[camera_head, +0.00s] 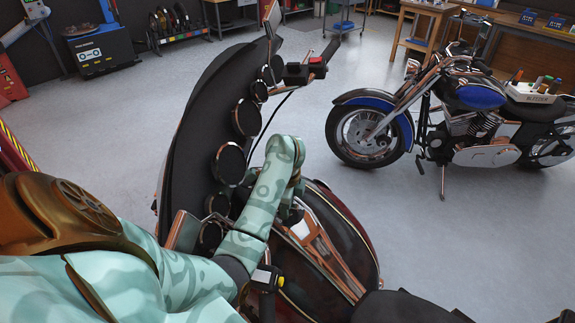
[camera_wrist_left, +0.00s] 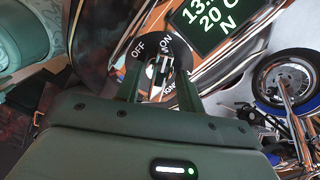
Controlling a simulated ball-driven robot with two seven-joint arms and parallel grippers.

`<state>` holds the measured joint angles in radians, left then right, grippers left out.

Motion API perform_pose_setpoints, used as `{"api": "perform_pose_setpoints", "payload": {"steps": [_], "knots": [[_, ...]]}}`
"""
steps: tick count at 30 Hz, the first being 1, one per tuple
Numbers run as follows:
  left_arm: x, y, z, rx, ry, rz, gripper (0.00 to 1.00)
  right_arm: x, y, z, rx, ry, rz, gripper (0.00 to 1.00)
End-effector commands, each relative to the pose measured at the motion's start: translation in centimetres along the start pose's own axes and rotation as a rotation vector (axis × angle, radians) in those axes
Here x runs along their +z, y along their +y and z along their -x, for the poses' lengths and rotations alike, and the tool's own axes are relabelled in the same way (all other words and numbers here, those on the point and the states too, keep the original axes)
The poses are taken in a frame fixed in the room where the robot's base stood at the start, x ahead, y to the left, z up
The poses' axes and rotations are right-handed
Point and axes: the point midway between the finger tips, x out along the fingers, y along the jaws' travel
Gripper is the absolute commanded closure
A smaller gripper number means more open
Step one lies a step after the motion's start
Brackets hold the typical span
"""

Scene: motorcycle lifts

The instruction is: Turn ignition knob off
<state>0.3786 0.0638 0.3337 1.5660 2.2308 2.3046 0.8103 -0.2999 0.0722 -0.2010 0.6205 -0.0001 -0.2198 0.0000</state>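The ignition knob (camera_wrist_left: 160,71) is in the left wrist view, on a dark round dial lettered OFF, ON and a partly hidden IGN. Its light pointer seems to lie nearer ON than OFF. My left gripper (camera_wrist_left: 157,88) is over the dial, its two fingers apart with the knob between them. I see no clear contact of the fingers with the knob. In the head view my left arm reaches over the near motorcycle's tank (camera_head: 345,238); the gripper (camera_head: 290,212) is mostly hidden by the wrist, and the knob is hidden. My right gripper is not in view.
A lit display (camera_wrist_left: 207,20) sits beside the dial. The near motorcycle's fairing with round gauges (camera_head: 246,118) and its handlebar grip (camera_head: 305,72) stand close around my arm. A blue motorcycle (camera_head: 480,97) stands at the right. Clear grey floor (camera_head: 465,235) lies between.

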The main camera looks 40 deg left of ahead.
Motion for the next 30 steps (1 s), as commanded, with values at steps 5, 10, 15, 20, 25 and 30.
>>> {"api": "perform_pose_setpoints", "payload": {"steps": [5,10,15,20,25,30], "knots": [[0.0,0.0,0.0,0.000,0.000,0.000,0.76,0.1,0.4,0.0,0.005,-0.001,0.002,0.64],[0.0,0.0,0.0,0.001,0.000,0.000,1.00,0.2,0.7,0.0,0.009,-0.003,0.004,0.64],[-0.1,0.0,0.0,0.001,0.002,0.007,1.00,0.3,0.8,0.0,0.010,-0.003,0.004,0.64],[-0.1,0.0,-0.1,0.004,0.003,0.046,1.00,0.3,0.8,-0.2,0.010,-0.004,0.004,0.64],[-0.2,0.1,-0.2,0.011,0.005,0.139,1.00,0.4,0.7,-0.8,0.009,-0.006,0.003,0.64],[-0.2,0.0,-0.3,0.018,0.006,0.279,1.00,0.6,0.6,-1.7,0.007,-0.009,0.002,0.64]]}}
